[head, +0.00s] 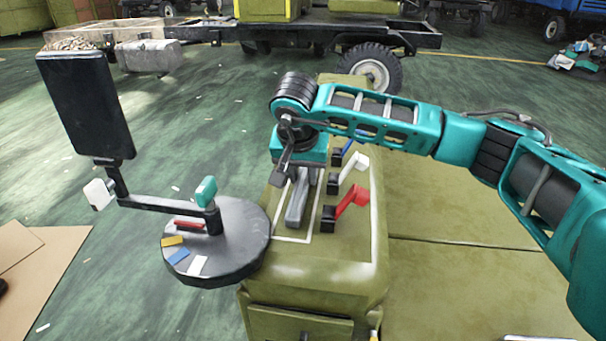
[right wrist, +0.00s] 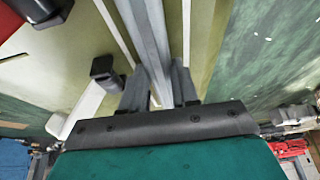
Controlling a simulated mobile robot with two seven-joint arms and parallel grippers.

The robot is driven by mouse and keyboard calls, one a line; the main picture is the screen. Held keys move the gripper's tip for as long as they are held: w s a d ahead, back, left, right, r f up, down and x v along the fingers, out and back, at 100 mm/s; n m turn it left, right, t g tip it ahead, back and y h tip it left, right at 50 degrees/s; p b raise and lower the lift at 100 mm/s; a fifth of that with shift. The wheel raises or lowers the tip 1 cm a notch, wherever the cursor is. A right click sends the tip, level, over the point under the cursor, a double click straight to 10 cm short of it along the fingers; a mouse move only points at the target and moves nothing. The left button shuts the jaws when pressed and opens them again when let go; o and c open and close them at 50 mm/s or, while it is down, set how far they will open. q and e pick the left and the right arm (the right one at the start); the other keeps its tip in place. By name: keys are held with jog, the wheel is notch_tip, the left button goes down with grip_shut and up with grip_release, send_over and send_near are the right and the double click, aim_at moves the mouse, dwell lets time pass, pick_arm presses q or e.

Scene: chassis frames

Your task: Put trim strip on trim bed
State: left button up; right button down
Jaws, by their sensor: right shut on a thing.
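The trim strip is a long grey bar (head: 296,207) inside a white outline on top of the olive-green cabinet. I take the outlined area (head: 292,238) to be the trim bed. My right gripper (head: 302,178) points down over the strip and is shut on it. In the right wrist view the strip (right wrist: 147,40) runs between the two dark fingers (right wrist: 160,92), with white outline lines to either side. I cannot tell whether the strip touches the surface. The gripper hides its far end in the head view. My left gripper is not in view.
A red lever (head: 352,200), a white lever (head: 354,170) and a blue lever (head: 349,145) stand just right of the outline. A round dark disc (head: 240,262) with coloured tabs and a black screen (head: 87,105) on an arm are at the left. Wide olive panels (head: 450,280) lie right.

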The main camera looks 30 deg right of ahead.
jog(key=c, duration=0.8)
grip_release()
jog(key=shift+c, duration=0.2)
jog(key=shift+r, duration=0.1)
jog(key=shift+r, duration=0.3)
jog(key=p+v, duration=0.2)
jog(key=v, duration=0.9)
jog(key=shift+s+a+r, duration=0.15)
jog(key=shift+a, duration=0.05)
